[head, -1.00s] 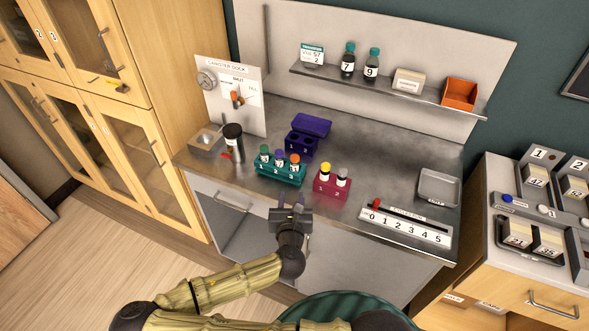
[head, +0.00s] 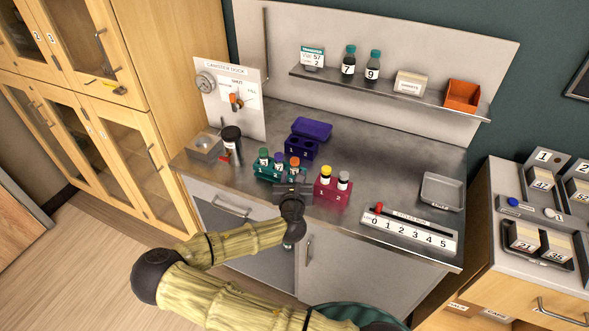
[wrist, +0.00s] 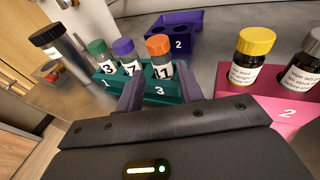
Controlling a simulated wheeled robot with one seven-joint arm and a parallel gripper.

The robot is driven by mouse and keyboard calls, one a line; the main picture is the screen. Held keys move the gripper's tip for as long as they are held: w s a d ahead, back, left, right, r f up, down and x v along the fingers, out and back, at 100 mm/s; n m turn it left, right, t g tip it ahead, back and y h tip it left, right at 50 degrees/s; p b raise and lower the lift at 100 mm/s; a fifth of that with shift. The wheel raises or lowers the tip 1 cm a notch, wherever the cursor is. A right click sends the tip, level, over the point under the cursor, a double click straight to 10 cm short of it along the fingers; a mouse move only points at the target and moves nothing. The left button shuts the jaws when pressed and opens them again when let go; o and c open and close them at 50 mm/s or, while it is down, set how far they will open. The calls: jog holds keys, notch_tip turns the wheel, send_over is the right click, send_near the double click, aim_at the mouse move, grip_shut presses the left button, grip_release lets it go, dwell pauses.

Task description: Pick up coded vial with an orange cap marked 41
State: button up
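The vial with an orange cap (head: 295,162) stands upright at the right end of a teal rack (head: 267,174). In the wrist view, the orange-capped vial (wrist: 160,58) shows a white label ending in 1; the rest of its number is not clear. My gripper (head: 293,184) is at the front of the rack. In the wrist view, my gripper (wrist: 160,72) is open, with its fingers apart on either side of the line to that vial, which stands beyond them. Nothing is visibly held. A purple-capped vial (wrist: 125,55) and a green-capped vial (wrist: 101,57) stand to its left.
A magenta rack (head: 331,193) with yellow- and grey-capped vials stands close on the right. A purple block (head: 301,149) with holes is behind.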

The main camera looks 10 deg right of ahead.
aim_at(295, 168)
jog(key=shift+w, duration=0.1)
jog(key=shift+w+d+r, duration=0.15)
jog(key=shift+w, duration=0.15)
jog(key=p+x, duration=0.1)
jog(key=x, duration=0.1)
jog(key=p+x, duration=0.1)
jog(key=x, duration=0.1)
jog(key=shift+w+d+r, duration=0.1)
jog(key=shift+w+r, duration=0.05)
jog(key=shift+r, duration=0.15)
jog(key=shift+w+f, duration=0.1)
jog(key=shift+w, duration=0.05)
jog(key=c, duration=0.7)
